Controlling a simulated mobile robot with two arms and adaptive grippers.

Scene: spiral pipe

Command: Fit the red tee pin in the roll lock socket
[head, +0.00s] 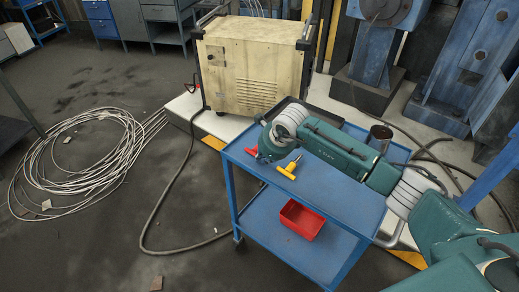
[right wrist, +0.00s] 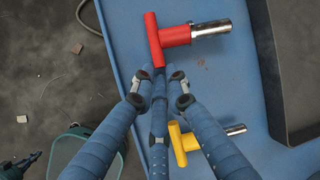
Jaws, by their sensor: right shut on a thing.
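The red tee pin (head: 251,152) is at the far left corner of the blue trolley's top. In the right wrist view the red tee pin (right wrist: 176,37) shows its red crossbar, red collar and bare metal shank pointing right. My right gripper (head: 263,149) is at the pin. Its blue fingers (right wrist: 158,79) are shut on the near end of the crossbar. I cannot tell whether the pin touches the trolley top. My left gripper is not in view. I cannot make out a roll lock socket in either view.
A yellow tee pin (head: 289,168) lies close by on the blue trolley (head: 338,190). A dark tray (right wrist: 300,70) stands right of the red pin. A dark cup (head: 380,133) stands behind my arm. A red bin (head: 301,220) is on the lower shelf. A beige cabinet (head: 252,65) stands behind.

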